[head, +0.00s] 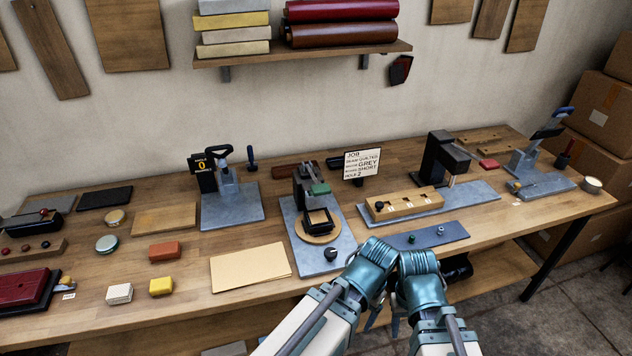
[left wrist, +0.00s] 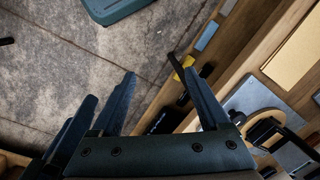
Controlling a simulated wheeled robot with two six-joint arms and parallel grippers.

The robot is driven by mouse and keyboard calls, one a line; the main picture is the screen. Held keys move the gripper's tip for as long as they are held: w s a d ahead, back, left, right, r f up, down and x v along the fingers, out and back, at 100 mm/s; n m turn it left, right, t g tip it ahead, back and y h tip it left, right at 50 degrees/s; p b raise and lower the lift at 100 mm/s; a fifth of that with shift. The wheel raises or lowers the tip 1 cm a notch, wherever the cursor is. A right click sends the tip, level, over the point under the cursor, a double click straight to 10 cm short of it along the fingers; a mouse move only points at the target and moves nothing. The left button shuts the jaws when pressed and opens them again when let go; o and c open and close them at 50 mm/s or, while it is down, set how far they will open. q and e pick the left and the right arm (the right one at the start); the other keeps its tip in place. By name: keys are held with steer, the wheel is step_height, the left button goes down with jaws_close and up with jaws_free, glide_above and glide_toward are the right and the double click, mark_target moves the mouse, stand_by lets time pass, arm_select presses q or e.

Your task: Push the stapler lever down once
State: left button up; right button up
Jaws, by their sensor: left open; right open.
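Two lever devices stand on the bench, and I cannot tell for sure which is the stapler. One (head: 226,190), at the left middle, has a raised black handle and a small counter reading 0. The other (head: 538,160), at the far right, has a raised blue-tipped lever (head: 560,118) on a grey base. My right gripper (head: 385,318) is open and empty, low in front of the bench edge, away from both. My left gripper (left wrist: 160,78) is open and empty in the left wrist view, over the floor beside the bench; in the head view its fingers are hard to make out.
A round-plate press (head: 318,232) stands mid-bench, beside a job card (head: 361,164). A black press with a wooden block (head: 408,203) is to its right. A dark blue strip (head: 425,236) lies by the front edge. Cartons (head: 600,110) stand at right.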

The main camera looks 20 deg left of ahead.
arm_select(q)
jaws_close()
stand_by(1.5)
